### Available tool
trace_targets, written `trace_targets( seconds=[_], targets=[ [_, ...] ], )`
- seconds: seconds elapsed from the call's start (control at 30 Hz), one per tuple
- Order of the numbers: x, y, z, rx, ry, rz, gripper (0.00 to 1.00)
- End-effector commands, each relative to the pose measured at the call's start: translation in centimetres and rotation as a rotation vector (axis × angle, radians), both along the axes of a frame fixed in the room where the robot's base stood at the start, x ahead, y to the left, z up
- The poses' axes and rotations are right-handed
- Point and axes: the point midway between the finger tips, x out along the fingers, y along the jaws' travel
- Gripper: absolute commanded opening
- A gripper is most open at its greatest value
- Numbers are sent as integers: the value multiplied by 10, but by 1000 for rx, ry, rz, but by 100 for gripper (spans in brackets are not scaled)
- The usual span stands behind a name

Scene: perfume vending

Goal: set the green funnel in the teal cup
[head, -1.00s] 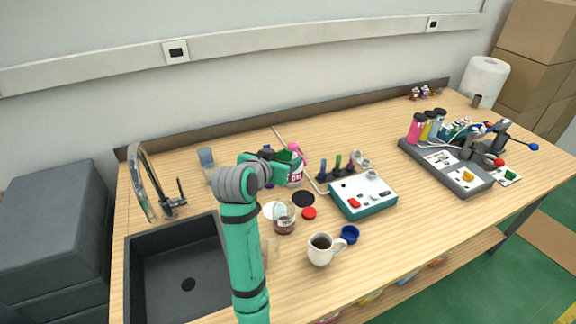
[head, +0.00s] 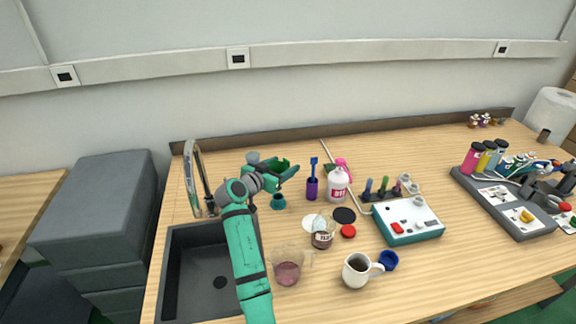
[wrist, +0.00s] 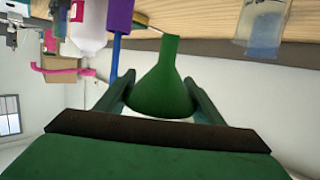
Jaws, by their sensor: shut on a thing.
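The green funnel (wrist: 163,88) is held between the two fingers of my gripper (wrist: 160,98) in the wrist view. That view is upside down, so the funnel is roughly upright, stem down. In the head view my gripper (head: 284,168) is above the worktop, right of the sink's back corner. A small teal thing (head: 278,203), which looks like the teal cup, stands just below it. The funnel appears above this cup and apart from it; the exact alignment is unclear. The cup is not clearly visible in the wrist view.
A white bottle (head: 338,187) and a purple holder (head: 312,189) with a blue brush stand right of my gripper. A clear glass with bluish contents (wrist: 262,32) is nearby.

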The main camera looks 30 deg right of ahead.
Motion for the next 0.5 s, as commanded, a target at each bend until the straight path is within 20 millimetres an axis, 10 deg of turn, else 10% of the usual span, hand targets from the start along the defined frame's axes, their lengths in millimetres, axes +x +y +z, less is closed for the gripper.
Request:
trace_targets(
  seconds=[0.5],
  targets=[
    [-1, -1, -34, 1, 2, -2, 40]
  ],
)
